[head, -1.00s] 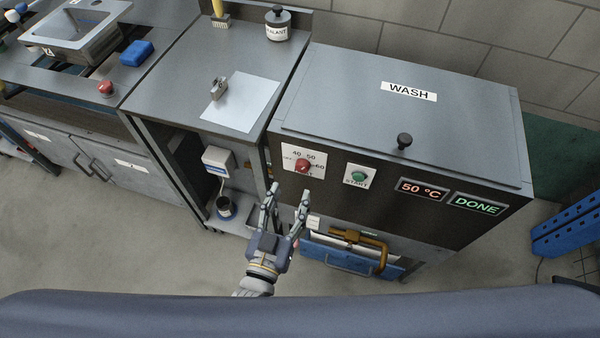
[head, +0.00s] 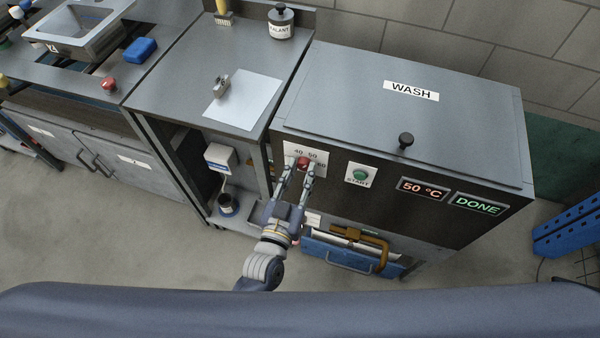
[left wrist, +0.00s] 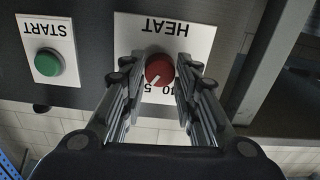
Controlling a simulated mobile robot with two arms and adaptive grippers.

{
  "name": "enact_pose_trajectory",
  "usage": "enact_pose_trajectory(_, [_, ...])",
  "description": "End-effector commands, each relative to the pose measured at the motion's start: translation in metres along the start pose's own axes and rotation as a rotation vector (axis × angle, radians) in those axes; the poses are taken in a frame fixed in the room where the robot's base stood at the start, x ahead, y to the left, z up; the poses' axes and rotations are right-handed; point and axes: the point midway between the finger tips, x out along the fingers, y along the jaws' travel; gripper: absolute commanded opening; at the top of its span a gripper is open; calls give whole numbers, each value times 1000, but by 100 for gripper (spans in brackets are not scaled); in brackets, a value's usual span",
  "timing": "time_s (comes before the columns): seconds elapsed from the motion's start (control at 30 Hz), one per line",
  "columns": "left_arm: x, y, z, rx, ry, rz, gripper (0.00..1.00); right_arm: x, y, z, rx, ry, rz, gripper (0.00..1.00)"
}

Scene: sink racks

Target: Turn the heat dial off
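The heat dial (head: 303,163) is a red knob on a white plate on the front of the wash unit (head: 420,130). The plate shows 40, 50 and 60 in the head view. In the left wrist view the red dial (left wrist: 159,70) has a pale pointer mark and sits between my fingertips, under an upside-down HEAT label. My left gripper (head: 298,172) is at the dial with its fingers apart, one on each side. It also shows in the left wrist view (left wrist: 157,75). I cannot tell whether the fingers touch the dial. My right gripper is out of view.
A green START button (head: 359,175) is right of the dial. Displays read 50 °C (head: 423,189) and DONE (head: 477,204). A blue drawer-like part with a handle (head: 350,255) is below. A counter with a paper sheet (head: 243,99) is at left.

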Motion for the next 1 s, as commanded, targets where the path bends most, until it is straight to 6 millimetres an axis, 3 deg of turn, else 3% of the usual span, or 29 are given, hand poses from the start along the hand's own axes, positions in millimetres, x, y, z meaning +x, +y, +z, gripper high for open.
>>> enact_pose_trajectory(0.47, [0, 0, -1, -88, 0, 1, 5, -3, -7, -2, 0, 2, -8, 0])
enact_pose_trajectory(1.0, [0, 0, -1, -556, 1, 1, 5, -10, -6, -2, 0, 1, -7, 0])
